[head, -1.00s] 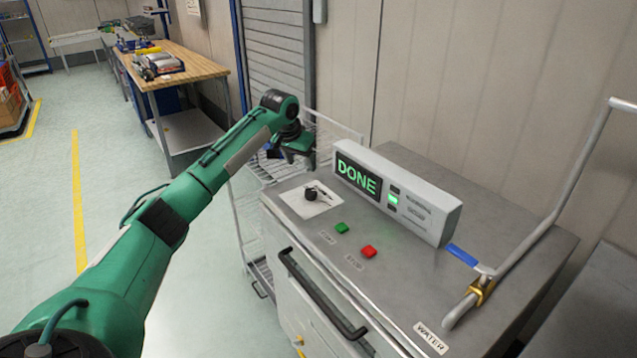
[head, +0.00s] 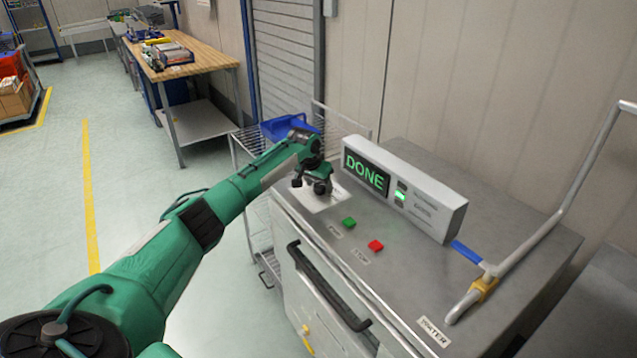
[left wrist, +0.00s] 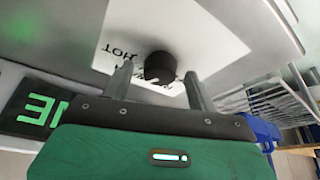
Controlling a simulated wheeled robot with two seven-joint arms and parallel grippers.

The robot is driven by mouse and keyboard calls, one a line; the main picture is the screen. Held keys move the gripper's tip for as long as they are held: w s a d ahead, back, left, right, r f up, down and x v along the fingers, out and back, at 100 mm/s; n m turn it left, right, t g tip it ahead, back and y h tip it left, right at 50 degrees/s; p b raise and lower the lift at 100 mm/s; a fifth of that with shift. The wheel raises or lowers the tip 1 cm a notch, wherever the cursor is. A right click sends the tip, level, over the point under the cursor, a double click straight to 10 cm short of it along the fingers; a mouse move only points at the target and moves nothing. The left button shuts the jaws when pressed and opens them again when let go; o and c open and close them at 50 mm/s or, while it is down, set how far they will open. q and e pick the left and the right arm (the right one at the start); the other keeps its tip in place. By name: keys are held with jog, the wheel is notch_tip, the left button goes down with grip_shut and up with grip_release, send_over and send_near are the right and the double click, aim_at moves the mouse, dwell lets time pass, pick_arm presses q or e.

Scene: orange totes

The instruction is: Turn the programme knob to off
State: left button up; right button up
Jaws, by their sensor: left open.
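The black programme knob (left wrist: 160,66) sits on a white label plate (left wrist: 215,45) on the machine's steel top; part of the lettering reads "HOT". My left gripper (left wrist: 160,74) is open over the plate. In the left wrist view the knob shows between its two fingertips, with a gap on each side; I cannot tell the height of the tips. In the head view my left gripper (head: 310,186) largely covers the knob, and the plate (head: 322,203) shows beneath it. The display (head: 366,173) reads "DONE" in green. My right gripper is not in view.
A green button (head: 348,223) and a red button (head: 375,245) are close to the plate. A pipe with a blue-handled valve (head: 466,252) stands at the right. A wire rack with a blue bin (head: 283,127) is behind my left arm.

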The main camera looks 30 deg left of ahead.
pick_arm(q)
jog(key=c, duration=1)
jog(key=shift+r, duration=0.1)
